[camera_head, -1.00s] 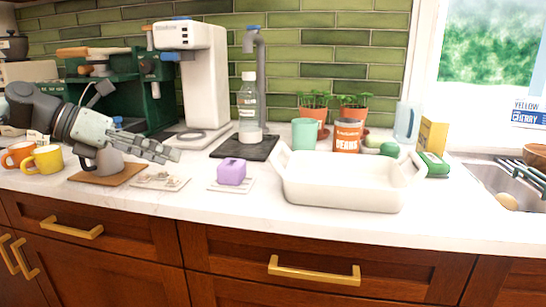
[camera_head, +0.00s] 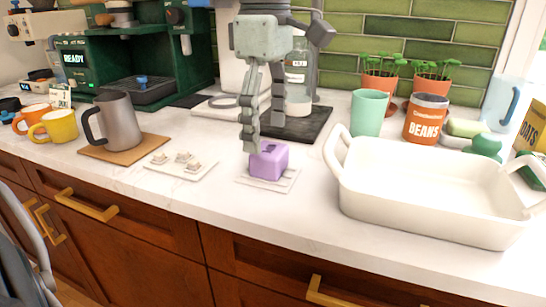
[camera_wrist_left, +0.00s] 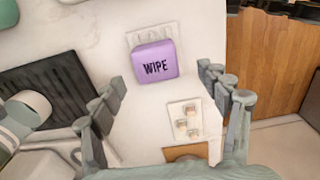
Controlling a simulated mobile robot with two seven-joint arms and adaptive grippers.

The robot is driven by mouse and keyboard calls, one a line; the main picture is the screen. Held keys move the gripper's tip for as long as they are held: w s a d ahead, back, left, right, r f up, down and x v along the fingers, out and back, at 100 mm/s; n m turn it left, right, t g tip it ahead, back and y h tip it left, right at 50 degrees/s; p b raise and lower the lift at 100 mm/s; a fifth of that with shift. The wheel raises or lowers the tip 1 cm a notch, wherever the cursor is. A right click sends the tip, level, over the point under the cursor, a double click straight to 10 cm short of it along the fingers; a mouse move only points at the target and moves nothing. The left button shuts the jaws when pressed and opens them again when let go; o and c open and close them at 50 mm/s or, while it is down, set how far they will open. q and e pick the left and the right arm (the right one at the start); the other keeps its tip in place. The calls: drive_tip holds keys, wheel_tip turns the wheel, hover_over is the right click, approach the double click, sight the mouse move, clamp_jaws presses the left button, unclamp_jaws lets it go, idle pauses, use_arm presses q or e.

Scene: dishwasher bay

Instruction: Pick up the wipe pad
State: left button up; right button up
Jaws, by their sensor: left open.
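The wipe pad (camera_head: 269,161) is a purple block on a small white tray (camera_head: 285,181) on the counter. In the left wrist view the pad (camera_wrist_left: 155,62) shows the word WIPE and lies ahead, beyond the fingertips. My left gripper (camera_head: 262,142) points down above the pad, its near finger overlapping the pad's upper left edge in the head view. In the left wrist view the left gripper (camera_wrist_left: 160,88) is open with nothing between its fingers. I cannot tell whether a finger touches the pad. My right gripper is not in view.
A white baking dish (camera_head: 430,203) stands right of the pad. A white plate with small pieces (camera_head: 165,166) and a grey pitcher (camera_head: 119,121) on a brown board are to the left. A dark mat (camera_head: 310,125) with a bottle (camera_head: 299,75) lies behind. The counter's front edge is close.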

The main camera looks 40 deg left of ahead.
sight(269, 149)
use_arm(q)
drive_tip(key=f, duration=0.4)
drive_tip(key=shift+w+d, duration=0.1)
drive_tip(key=shift+w, duration=0.15)
drive_tip(key=shift+f, duration=0.45)
drive_tip(key=c, duration=1.2)
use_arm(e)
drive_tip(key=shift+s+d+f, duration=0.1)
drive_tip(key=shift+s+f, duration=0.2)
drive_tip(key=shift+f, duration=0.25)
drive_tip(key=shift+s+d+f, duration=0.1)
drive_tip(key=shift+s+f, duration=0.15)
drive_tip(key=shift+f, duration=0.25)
